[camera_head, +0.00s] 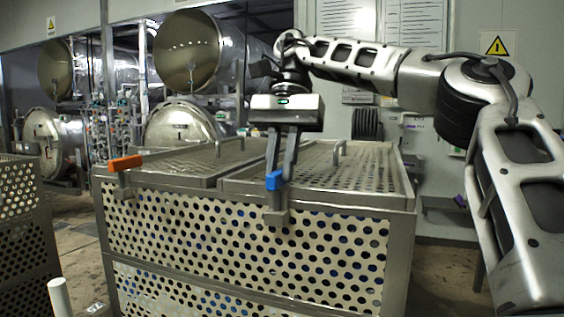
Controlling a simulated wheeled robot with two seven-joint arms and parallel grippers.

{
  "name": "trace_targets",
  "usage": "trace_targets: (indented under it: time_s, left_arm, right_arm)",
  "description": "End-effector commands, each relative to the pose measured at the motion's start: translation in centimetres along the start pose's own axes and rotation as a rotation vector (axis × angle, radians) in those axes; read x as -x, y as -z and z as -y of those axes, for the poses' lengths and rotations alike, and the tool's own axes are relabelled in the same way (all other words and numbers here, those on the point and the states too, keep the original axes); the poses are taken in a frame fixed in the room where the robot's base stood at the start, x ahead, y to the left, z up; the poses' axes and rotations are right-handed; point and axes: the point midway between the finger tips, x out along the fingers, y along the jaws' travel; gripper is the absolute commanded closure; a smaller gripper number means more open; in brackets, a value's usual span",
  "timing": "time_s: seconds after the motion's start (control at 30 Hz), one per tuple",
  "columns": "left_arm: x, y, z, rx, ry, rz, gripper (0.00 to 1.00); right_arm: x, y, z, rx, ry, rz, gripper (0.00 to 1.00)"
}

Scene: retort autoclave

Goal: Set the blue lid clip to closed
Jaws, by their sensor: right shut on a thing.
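The blue lid clip (274,181) is on the front top edge of a perforated metal crate (398,250), near the middle of that edge. My right gripper (276,174) comes down from above with its fingers at the blue clip, shut on it. The fingertips partly cover the clip's upper end, and I cannot tell its exact angle. The crate's lid (345,178) lies flat on top. An orange clip (126,163) sits on the same front edge at the left, its handle lying sideways. My left gripper is not in view.
Another perforated crate (22,215) stands at the left edge. A pale post (60,298) rises at the lower left. Wall and cabinets close off the back right. Small upright handles (338,152) stick up from the lid.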

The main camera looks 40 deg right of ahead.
Motion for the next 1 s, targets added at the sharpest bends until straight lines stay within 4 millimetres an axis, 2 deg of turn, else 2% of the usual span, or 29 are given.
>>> trace_targets:
  time_s: [0.47,0.5,0.57,0.6,1.0]
  left_arm:
    - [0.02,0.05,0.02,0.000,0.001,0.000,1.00]
    - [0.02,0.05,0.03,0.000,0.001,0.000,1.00]
    - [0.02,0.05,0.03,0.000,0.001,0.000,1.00]
    - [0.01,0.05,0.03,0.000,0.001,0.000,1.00]
    - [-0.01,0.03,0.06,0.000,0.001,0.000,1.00]
  right_arm:
    - [0.20,-0.07,0.07,0.017,0.000,-0.003,1.00]
    - [0.20,-0.07,0.07,0.017,0.000,-0.003,0.83]
    - [0.19,-0.06,0.06,0.017,0.000,-0.003,0.66]
    - [0.18,-0.06,0.06,0.016,-0.001,-0.003,0.64]
    - [0.04,0.00,0.04,0.013,-0.004,-0.001,0.64]
